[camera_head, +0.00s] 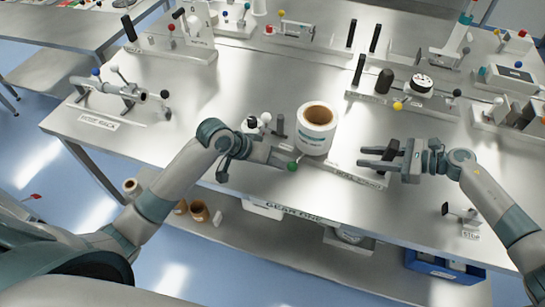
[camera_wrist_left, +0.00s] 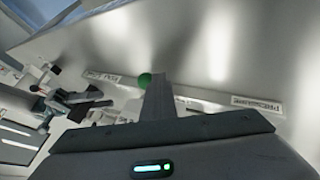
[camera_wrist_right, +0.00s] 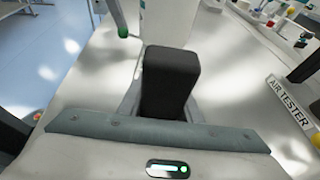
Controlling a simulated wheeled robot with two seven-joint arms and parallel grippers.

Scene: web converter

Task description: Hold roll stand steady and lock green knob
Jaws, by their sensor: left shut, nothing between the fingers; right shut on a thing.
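The roll stand (camera_head: 345,172) has a long flat base near the table's front edge, with a white roll (camera_head: 317,139) with a brown core upright on it. The green knob (camera_head: 292,167) is at the stand's front left; it also shows in the left wrist view (camera_wrist_left: 145,80). My left gripper (camera_head: 284,161) is shut and empty, its tips right beside the knob; I cannot tell whether they touch. My right gripper (camera_head: 368,157) is shut on the stand's black post (camera_head: 390,150). The post fills the middle of the right wrist view (camera_wrist_right: 170,75).
A small fixture with black and white knobs (camera_head: 258,124) stands just behind my left gripper. The air tester label (camera_wrist_right: 290,102) is on a station to the right. A tube rack (camera_head: 108,92) stands at the left.

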